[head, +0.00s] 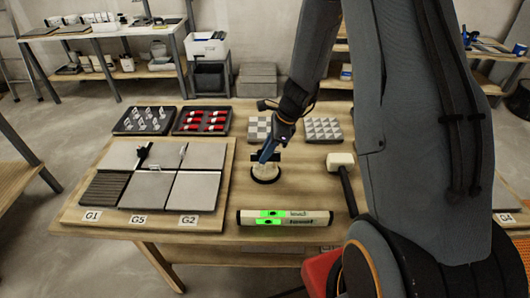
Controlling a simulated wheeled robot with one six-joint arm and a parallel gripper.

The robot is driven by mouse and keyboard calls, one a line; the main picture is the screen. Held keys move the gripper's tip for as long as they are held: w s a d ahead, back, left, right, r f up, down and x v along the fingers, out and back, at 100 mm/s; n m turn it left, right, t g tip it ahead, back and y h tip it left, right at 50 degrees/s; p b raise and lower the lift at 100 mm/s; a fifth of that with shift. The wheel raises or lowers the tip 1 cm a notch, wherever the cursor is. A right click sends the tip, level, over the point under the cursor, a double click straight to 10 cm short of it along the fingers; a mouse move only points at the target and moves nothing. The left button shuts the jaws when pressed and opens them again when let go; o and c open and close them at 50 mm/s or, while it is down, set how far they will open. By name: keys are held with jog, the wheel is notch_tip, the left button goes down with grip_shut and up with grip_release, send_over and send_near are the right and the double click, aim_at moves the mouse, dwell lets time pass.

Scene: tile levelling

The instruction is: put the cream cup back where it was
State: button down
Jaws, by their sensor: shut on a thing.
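The cream cup (265,171), pale with a dark ring around its lower part, is at the middle of the wooden table (232,196). My gripper (266,156) comes down from above and is shut on the cup's upper part. The fingers hide some of the cup's top. I cannot tell whether the cup's underside touches the table or hangs just above it.
Left of the cup is a board of grey tiles (139,190) with labels along its front. Behind are a tray of red pieces (204,121), a tray of clips (145,120) and patterned tiles (323,130). A mallet (341,161) lies right, a level (284,218) in front.

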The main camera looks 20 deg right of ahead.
jog(key=shift+f, duration=0.15)
jog(key=c, duration=1.6)
grip_release()
jog(key=shift+c, duration=0.2)
jog(key=shift+d+r, duration=0.15)
jog(key=shift+r, duration=0.45)
jog(key=b+v, duration=0.2)
jog(key=v, duration=0.9)
jog(key=s+a+r+n+h, duration=0.1)
jog(key=s+a+n+h, duration=0.1)
jog(key=s+n, duration=0.6)
jog(key=s+a+r+n+h, duration=0.1)
jog(key=s+a+n+h, duration=0.1)
jog(key=s+n, duration=0.6)
jog(key=n, duration=0.5)
jog(key=shift+a+r+n, duration=0.2)
jog(key=shift+r+n, duration=0.1)
jog(key=shift+r, duration=0.1)
